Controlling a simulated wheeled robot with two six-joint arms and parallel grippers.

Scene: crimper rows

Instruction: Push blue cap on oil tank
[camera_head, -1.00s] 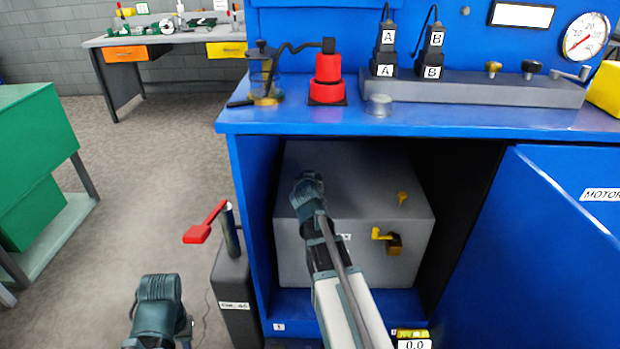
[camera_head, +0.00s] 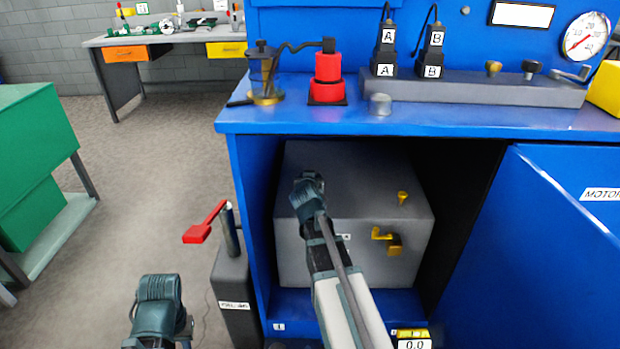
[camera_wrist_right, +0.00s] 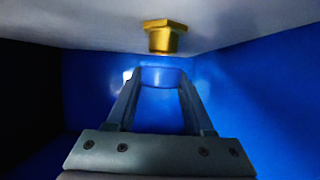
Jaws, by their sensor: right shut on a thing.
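The oil tank appears to be the grey box (camera_head: 290,245) inside the blue cabinet. A brass fitting (camera_head: 403,197) stands on its top, and a yellow tap (camera_head: 387,238) is on its front. My right arm reaches across the tank in the head view; its jaws are hidden there. In the right wrist view my right gripper (camera_wrist_right: 160,88) is shut on the blue cap (camera_wrist_right: 160,76), held between the fingertips. A brass hex fitting (camera_wrist_right: 164,36) on a grey surface (camera_wrist_right: 250,18) is just above the cap in that view, apart from it. My left arm is at lower left; its jaws are not seen.
The cabinet's blue door (camera_head: 540,240) stands open at the right. A dark canister with a red lever (camera_head: 205,228) is beside the cabinet's left wall. The blue countertop (camera_head: 440,120) carries a red jack-like object (camera_head: 327,78) and a pot (camera_head: 264,75).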

